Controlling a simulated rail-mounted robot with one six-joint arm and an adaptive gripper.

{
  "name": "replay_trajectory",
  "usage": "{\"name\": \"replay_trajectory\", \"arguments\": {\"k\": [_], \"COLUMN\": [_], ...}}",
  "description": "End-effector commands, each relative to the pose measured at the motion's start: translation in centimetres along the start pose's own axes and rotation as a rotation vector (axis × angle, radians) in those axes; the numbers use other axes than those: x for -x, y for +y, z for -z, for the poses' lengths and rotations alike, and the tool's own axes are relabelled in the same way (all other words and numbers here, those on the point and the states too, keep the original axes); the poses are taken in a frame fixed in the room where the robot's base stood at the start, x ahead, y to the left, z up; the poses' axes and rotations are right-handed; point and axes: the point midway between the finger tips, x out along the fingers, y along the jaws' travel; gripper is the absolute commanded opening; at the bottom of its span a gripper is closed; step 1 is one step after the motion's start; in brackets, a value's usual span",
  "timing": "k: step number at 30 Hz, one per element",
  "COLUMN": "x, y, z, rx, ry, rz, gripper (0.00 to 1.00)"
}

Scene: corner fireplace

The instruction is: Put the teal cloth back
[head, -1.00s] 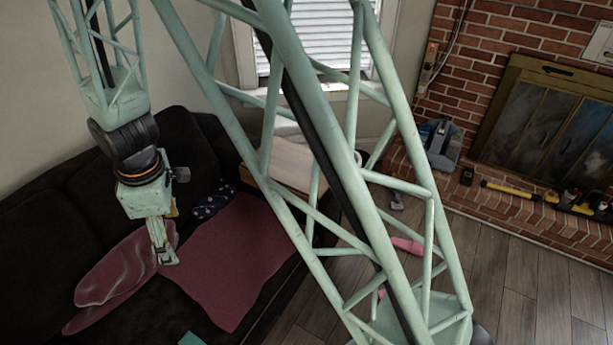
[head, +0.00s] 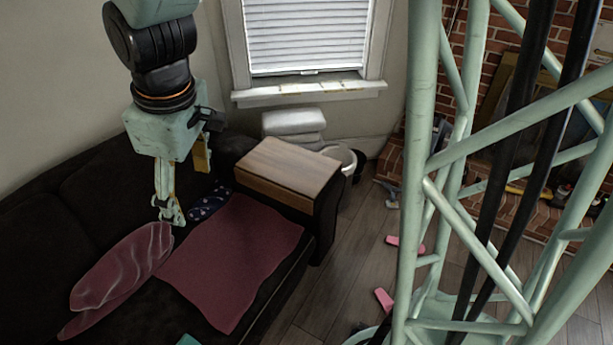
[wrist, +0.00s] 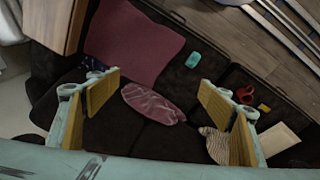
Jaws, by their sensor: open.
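The teal cloth (wrist: 193,60) is a small bright teal patch on the dark sofa in the wrist view, just off the edge of the flat maroon cloth. In the head view only a corner of the teal cloth (head: 189,340) shows at the bottom edge. My gripper (head: 186,192) is open and empty, above the sofa near its back. In the wrist view the fingers of my gripper (wrist: 165,97) stand wide apart, with a crumpled mauve cloth (wrist: 152,103) seen between them. The teal cloth lies beyond the fingertips, outside their grasp.
The flat maroon cloth (head: 232,262) covers part of the sofa (head: 35,235). A wooden-topped armrest (head: 287,168) rises at the sofa's end. A red item (wrist: 244,94) and a striped cloth (wrist: 218,147) lie farther along the sofa. Pink pieces (head: 384,299) lie on the floor.

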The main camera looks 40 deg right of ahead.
Motion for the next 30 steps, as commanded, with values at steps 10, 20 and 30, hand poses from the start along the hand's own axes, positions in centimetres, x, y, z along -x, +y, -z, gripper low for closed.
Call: {"name": "replay_trajectory", "arguments": {"k": [10,20,30], "x": [5.7,10.1,14.1], "y": [-0.1,-0.8,-2.2], "z": [-3.8,-7.8,-11.9], "rx": [-0.146,-0.290,-0.434], "ry": [0.024,0.040,0.061], "rz": [-0.025,-0.043,-0.062], "gripper": [0.73,0.73,0.73]}}
